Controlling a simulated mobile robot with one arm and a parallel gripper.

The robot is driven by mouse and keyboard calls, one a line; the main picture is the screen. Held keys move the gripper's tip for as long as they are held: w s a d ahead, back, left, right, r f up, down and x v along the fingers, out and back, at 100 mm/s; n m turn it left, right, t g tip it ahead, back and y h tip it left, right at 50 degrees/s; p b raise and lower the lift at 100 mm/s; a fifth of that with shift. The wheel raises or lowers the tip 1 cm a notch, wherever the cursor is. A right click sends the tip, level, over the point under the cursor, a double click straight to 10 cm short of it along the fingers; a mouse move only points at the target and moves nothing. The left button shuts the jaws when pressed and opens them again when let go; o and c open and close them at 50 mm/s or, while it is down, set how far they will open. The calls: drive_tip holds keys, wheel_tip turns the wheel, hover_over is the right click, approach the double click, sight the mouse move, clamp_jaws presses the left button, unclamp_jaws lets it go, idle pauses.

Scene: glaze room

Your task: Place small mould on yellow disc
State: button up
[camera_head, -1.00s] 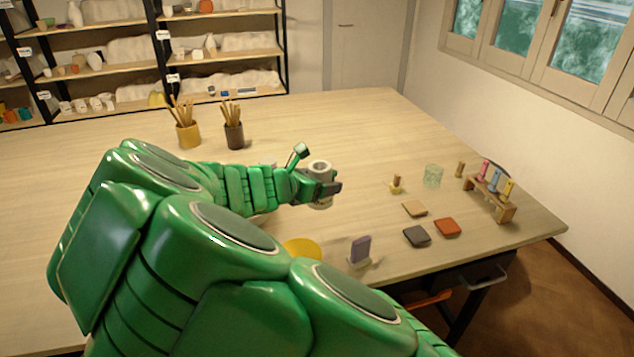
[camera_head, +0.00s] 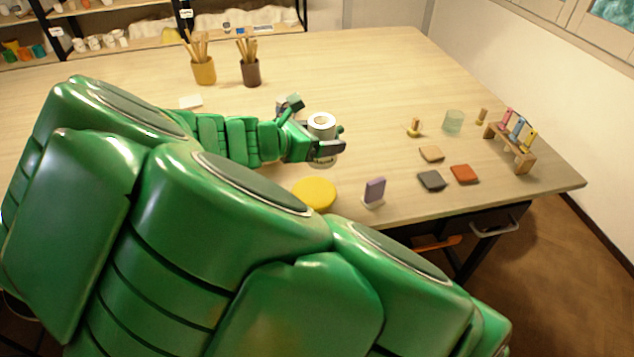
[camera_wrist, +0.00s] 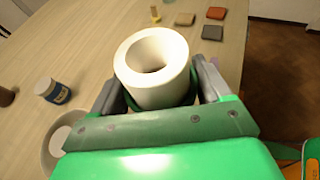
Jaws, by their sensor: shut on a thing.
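The small mould (camera_head: 322,124) is a white hollow cylinder, and my gripper (camera_head: 318,146) is shut on it. In the wrist view the mould (camera_wrist: 152,66) stands between the two fingers (camera_wrist: 160,92), its round opening facing the camera. In the head view it looks upright, at or above the table; its base is partly hidden by the gripper. The yellow disc (camera_head: 314,194) lies on the table in front of my gripper, nearer my body. My arm hides a little of its near edge. I cannot make out the disc in the wrist view.
A purple block in a pale stand (camera_head: 374,191) is right of the disc. Dark (camera_head: 432,181), red (camera_head: 464,174) and tan (camera_head: 431,153) tiles lie further right, near a glass (camera_head: 453,121) and a wooden rack (camera_head: 511,146). Two brush pots (camera_head: 204,70) stand behind. A bowl (camera_wrist: 62,146) and jar (camera_wrist: 53,91) show in the wrist view.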

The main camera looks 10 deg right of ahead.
drive_tip(key=a, duration=0.2)
drive_tip(key=s+a+f, duration=0.1)
drive_tip(key=shift+s+m+g, duration=0.1)
drive_tip(key=shift+m+g, duration=0.2)
drive_tip(key=shift+f, duration=0.2)
hover_over(309, 194)
drive_tip(key=shift+d+f, duration=0.15)
drive_tip(key=shift+f, duration=3.65)
drive_tip(key=shift+f, duration=0.15)
drive_tip(key=o, duration=1.2)
drive_tip(key=shift+r, duration=0.2)
drive_tip(key=v, duration=1.2)
drive_tip(key=shift+f, duration=0.1)
